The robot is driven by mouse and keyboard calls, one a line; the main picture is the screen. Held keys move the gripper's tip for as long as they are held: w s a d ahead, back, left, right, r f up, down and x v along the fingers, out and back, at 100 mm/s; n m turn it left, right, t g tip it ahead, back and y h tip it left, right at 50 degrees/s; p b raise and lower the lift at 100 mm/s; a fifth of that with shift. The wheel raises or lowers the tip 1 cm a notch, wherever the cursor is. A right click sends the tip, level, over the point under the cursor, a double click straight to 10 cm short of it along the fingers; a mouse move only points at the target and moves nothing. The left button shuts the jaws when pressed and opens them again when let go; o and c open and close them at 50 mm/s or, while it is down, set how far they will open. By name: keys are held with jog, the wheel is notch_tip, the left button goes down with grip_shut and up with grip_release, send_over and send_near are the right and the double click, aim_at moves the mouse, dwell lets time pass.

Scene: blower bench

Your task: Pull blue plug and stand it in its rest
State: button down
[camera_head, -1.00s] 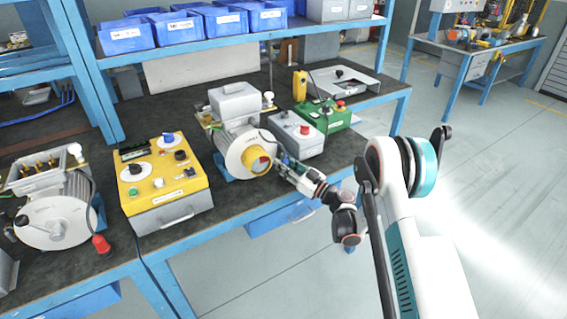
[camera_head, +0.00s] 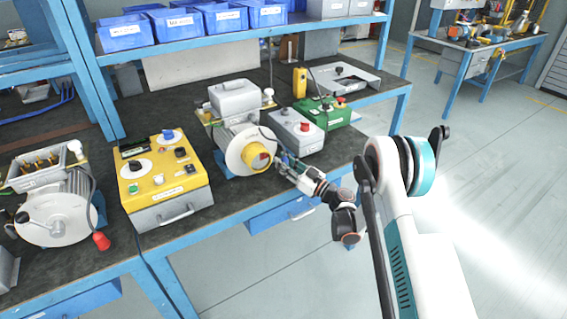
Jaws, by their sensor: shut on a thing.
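My gripper (camera_head: 281,161) is at the right side of the round-faced blower motor (camera_head: 232,146), in front of the grey box with a red button (camera_head: 296,131). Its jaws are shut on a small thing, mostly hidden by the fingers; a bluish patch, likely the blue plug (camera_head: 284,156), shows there. A dark cord curves from the motor toward the jaws. I cannot tell whether the plug is still in a socket. No rest can be made out clearly.
A yellow control box (camera_head: 165,178) with a blue knob stands left of the motor. A green box (camera_head: 323,114) and a grey tray (camera_head: 343,79) stand behind on the right. Another motor (camera_head: 54,212) with a red-ended lead is far left. Dark bench top is bare at the front right.

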jog(key=shift+f, duration=0.9)
dwell(0.6)
jog(key=c, duration=1.2)
grip_release()
jog(key=v, duration=0.7)
jog(key=shift+d, duration=0.2)
jog(key=shift+s, duration=0.15)
